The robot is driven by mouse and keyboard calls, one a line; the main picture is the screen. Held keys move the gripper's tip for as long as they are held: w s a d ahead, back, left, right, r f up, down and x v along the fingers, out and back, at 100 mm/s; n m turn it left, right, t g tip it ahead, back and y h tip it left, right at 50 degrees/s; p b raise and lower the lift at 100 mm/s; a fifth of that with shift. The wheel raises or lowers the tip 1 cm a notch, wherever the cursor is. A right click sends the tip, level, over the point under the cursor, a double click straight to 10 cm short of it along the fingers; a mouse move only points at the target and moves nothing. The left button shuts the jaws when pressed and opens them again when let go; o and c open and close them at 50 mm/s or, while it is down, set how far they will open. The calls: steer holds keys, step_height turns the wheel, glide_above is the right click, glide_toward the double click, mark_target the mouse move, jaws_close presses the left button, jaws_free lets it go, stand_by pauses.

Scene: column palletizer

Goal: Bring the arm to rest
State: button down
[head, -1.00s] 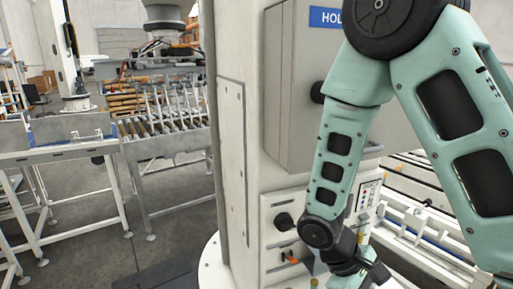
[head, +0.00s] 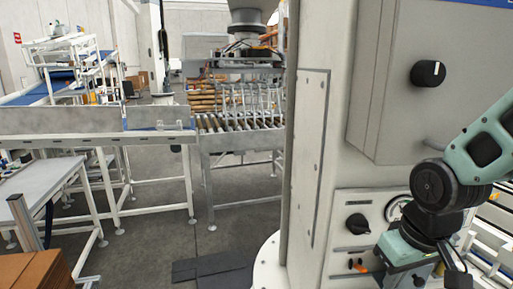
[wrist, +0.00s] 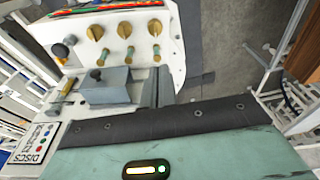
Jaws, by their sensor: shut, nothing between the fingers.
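My gripper (head: 405,268) is at the lower right of the head view, in front of the control panel of the grey-white column (head: 312,150). My teal arm comes in from the right edge, bent at a black joint. In the wrist view the teal hand fills the bottom, and the dark fingers (wrist: 158,92) look closed together with nothing between them. Beyond them lies the panel (wrist: 135,38), with several brass-coloured knobs and a grey box (wrist: 110,88). The fingertips are hard to make out in the head view.
A grey cabinet (head: 385,70) with a black knob (head: 427,73) is fixed to the column. A roller conveyor (head: 240,122) and steel-framed tables (head: 95,122) stand to the left. A brown carton (head: 30,270) is at the lower left. Grey floor is open between them.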

steer(key=s+a+f+n+g+b, duration=0.1)
steer(key=s+a+f+n+b, duration=0.4)
steer(key=s+a+f+b, duration=0.4)
steer(key=shift+s+a+f+g+b, duration=0.3)
steer(key=shift+s+a+f+g, duration=0.1)
steer(key=shift+s+a, duration=0.3)
